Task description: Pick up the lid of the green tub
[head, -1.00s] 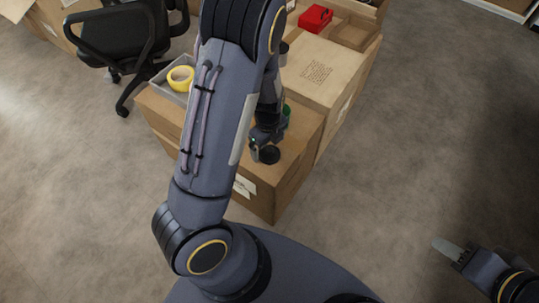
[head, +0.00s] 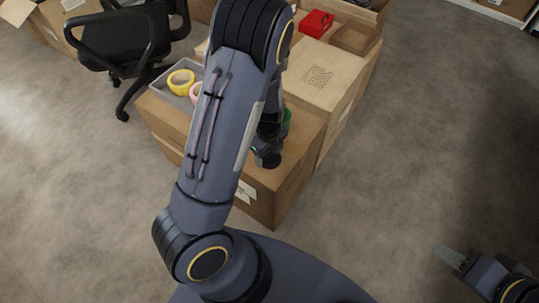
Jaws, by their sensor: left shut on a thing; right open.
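The green tub (head: 287,116) stands on the brown carton, mostly hidden behind my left arm; only a green edge shows. My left gripper (head: 267,153) is over the carton top, just in front of the tub. It is shut on a small dark round thing (head: 273,161), which looks like the lid; the fingers partly cover it. Whether it touches the carton top, I cannot tell. My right gripper (head: 451,257) is open and empty over the floor at the lower right, far from the tub.
A grey tray (head: 158,82) with a yellow tape roll (head: 181,82) and a pink roll (head: 196,93) sits on the carton's left part. A closed carton (head: 318,76) and a red box (head: 316,23) lie behind. A black chair (head: 118,40) stands at left. Floor at right is clear.

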